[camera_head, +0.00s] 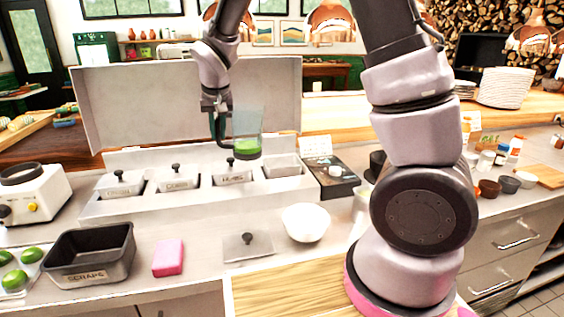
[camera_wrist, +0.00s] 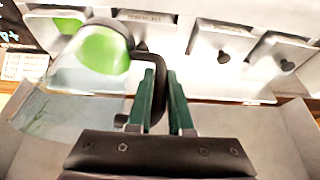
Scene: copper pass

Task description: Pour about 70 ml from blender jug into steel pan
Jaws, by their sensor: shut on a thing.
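The blender jug (camera_head: 247,124) is clear with a dark base and green liquid in its lower part. It hangs roughly upright above the right end of the row of steel wells. My gripper (camera_head: 221,122) is shut on its dark handle, at the jug's left. In the wrist view my gripper (camera_wrist: 162,92) has both green fingers at the handle, beside the jug (camera_wrist: 98,62). The open steel pan (camera_head: 283,168) is the rightmost well, just right of and below the jug. In the wrist view a green patch shows in the open pan (camera_wrist: 42,14).
Several lidded wells (camera_head: 178,180) stand left of the open pan, with a raised panel (camera_head: 180,100) behind. A loose lid (camera_head: 248,246), white bowl (camera_head: 305,222), pink sponge (camera_head: 168,257) and scraps tub (camera_head: 90,240) are in front. A dark device (camera_head: 332,178) stands right.

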